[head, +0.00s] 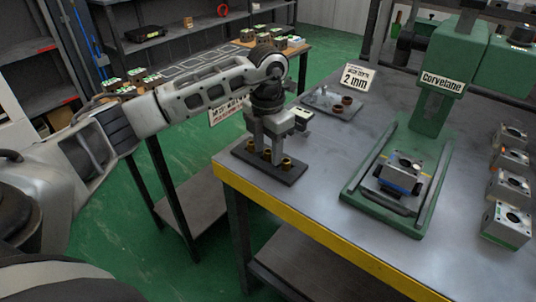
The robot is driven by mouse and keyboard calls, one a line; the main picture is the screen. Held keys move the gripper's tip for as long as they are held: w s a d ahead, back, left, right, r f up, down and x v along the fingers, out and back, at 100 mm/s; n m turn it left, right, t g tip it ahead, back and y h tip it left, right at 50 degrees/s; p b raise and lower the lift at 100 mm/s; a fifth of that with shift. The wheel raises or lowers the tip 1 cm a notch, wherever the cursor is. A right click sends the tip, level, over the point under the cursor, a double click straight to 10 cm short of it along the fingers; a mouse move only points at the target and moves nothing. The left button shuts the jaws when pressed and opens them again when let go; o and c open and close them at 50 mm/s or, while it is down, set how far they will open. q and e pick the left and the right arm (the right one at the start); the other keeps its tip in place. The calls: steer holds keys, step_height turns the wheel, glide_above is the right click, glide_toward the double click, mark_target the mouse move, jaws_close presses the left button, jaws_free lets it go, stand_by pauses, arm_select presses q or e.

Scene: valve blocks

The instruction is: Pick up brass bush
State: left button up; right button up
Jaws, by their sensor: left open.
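Several small brass bushes (287,163) stand on a dark flat tray (292,176) at the near left corner of the grey table. My left gripper (267,156) points down over this tray, with its two fingers apart and their tips low among the bushes. The fingers partly hide the bushes, and I cannot tell whether they touch one. My right gripper is out of view.
A green press (432,105) marked "Corvelane" stands on the table, with a valve block (403,172) on its base. More valve blocks (507,222) line the right side. A small plate (325,102) with dark red-brown parts sits behind my gripper, by a "2 mm" sign (356,78).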

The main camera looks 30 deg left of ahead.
arm_select(q)
jaws_close()
steer(key=shift+r, duration=0.1)
